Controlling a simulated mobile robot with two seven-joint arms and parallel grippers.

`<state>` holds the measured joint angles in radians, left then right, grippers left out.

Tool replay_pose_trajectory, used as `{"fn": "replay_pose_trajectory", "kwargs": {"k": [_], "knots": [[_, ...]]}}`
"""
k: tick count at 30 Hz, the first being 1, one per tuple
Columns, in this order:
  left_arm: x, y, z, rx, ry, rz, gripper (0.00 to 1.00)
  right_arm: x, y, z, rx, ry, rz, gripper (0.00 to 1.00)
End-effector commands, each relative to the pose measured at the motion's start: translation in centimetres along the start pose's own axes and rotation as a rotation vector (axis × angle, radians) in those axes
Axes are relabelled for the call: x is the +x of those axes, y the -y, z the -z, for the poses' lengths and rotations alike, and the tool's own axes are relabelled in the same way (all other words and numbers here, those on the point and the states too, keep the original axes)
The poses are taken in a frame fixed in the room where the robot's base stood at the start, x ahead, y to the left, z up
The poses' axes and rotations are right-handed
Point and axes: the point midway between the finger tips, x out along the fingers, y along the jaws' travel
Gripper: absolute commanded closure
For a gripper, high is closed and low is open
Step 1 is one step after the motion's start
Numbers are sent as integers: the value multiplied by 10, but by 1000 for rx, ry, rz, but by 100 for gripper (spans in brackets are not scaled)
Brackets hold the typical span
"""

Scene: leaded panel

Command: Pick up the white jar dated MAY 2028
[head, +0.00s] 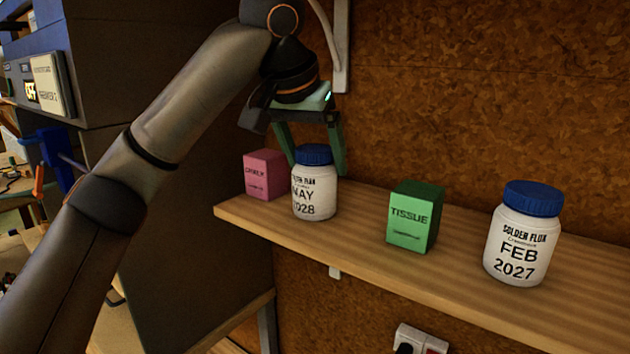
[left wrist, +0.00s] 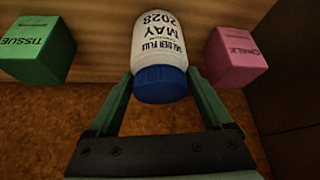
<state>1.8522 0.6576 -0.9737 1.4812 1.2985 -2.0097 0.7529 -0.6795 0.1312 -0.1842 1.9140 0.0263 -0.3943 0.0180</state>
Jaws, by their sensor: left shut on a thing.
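The white jar with a blue lid dated MAY 2028 (head: 314,198) is upright at the left part of the wooden shelf, and its base appears to be on the board. My left gripper (head: 315,167) reaches down from above, shut on this jar with one green finger on each side near the lid. In the left wrist view the jar (left wrist: 159,45) appears upside down between the fingers (left wrist: 160,76). A similar white jar dated FEB 2027 (head: 518,247) stands at the right on the shelf. My right gripper is not in view.
A pink box (head: 264,177) stands just left of the held jar. A green TISSUE box (head: 408,226) stands to its right, with a gap between. The wooden shelf (head: 360,241) has a brown board wall behind it and a bracket (head: 340,45) above.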

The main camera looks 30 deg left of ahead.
Motion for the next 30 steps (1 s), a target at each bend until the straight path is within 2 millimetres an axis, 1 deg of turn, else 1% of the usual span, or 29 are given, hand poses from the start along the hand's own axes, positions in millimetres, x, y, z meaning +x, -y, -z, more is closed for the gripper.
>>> {"fn": "replay_pose_trajectory", "kwargs": {"k": [1, 2, 15, 16, 25, 30], "knots": [[0, 0, 0, -1, 0, 0, 42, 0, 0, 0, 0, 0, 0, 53], [0, 0, 0, -1, 0, 0, 45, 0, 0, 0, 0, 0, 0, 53], [0, 0, 0, -1, 0, 1, 94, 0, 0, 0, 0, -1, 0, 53], [-1, 0, 0, -1, -2, 0, 96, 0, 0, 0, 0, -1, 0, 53], [-3, 0, 1, -1, -3, -1, 96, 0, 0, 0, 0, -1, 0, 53], [-11, 0, 6, -1, -4, 0, 96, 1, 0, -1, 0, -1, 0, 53]]}}
